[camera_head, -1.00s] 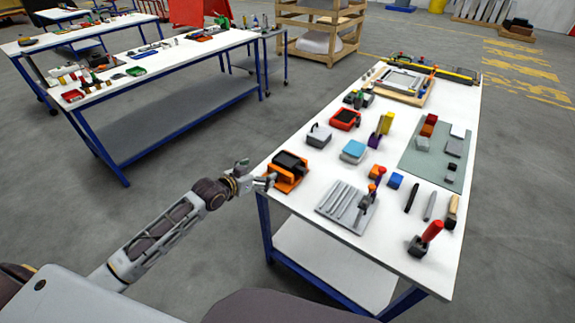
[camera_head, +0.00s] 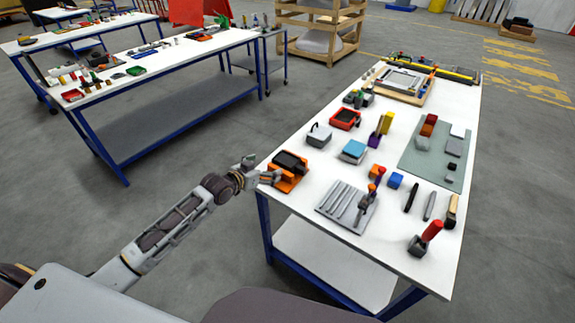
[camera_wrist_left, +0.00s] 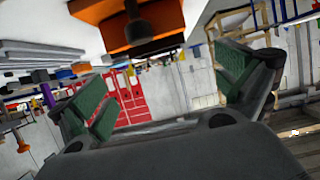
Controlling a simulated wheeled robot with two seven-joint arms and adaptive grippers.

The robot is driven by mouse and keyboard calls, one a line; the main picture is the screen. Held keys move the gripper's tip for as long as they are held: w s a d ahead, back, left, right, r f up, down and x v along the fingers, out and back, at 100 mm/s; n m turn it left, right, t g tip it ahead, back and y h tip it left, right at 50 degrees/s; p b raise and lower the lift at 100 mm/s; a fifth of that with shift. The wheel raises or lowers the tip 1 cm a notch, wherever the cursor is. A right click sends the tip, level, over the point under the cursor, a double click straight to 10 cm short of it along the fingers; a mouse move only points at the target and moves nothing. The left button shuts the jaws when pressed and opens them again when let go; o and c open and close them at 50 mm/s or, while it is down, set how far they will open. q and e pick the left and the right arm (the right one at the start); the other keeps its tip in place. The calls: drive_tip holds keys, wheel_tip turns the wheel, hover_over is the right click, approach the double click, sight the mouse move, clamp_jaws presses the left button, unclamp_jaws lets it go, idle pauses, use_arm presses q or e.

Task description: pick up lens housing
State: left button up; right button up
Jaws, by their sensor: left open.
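An orange fixture with a dark block (camera_head: 289,161) on top sits at the near left corner of the white table. I cannot tell for sure which part is the lens housing; this dark block is the thing nearest my gripper. My left gripper (camera_head: 259,170) is at the table's left edge, just left of the orange fixture (camera_head: 286,183), open and with nothing between its fingers. In the left wrist view the green-padded fingers stand wide apart (camera_wrist_left: 165,100). The orange body (camera_wrist_left: 100,10) with a dark round part (camera_wrist_left: 139,30) shows above them. My right gripper is not in view.
A grey tray with metal bars (camera_head: 345,205) lies right of the fixture. A grey block with a handle (camera_head: 319,135) and a red bin (camera_head: 345,119) stand behind it. A blue-topped block (camera_head: 354,150) is farther right.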

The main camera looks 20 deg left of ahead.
use_arm(q)
approach(289, 157)
drive_tip(key=shift+w+f, duration=0.15)
drive_tip(key=shift+f, duration=0.25)
drive_tip(key=shift+w, duration=0.1)
idle(0.5)
drive_tip(key=shift+w+d+f+p, duration=0.1)
drive_tip(key=shift+w+d+p, duration=0.25)
drive_tip(key=shift+w, duration=0.25)
drive_tip(key=shift+w+d+f+p, duration=0.1)
drive_tip(key=shift+w+d+p, duration=0.2)
drive_tip(key=shift+w, duration=0.35)
drive_tip(key=shift+x, duration=1.1)
drive_tip(key=shift+s+f, duration=0.1)
drive_tip(key=c, duration=1)
drive_tip(key=shift+r, duration=0.25)
drive_tip(key=shift+c, duration=0.2)
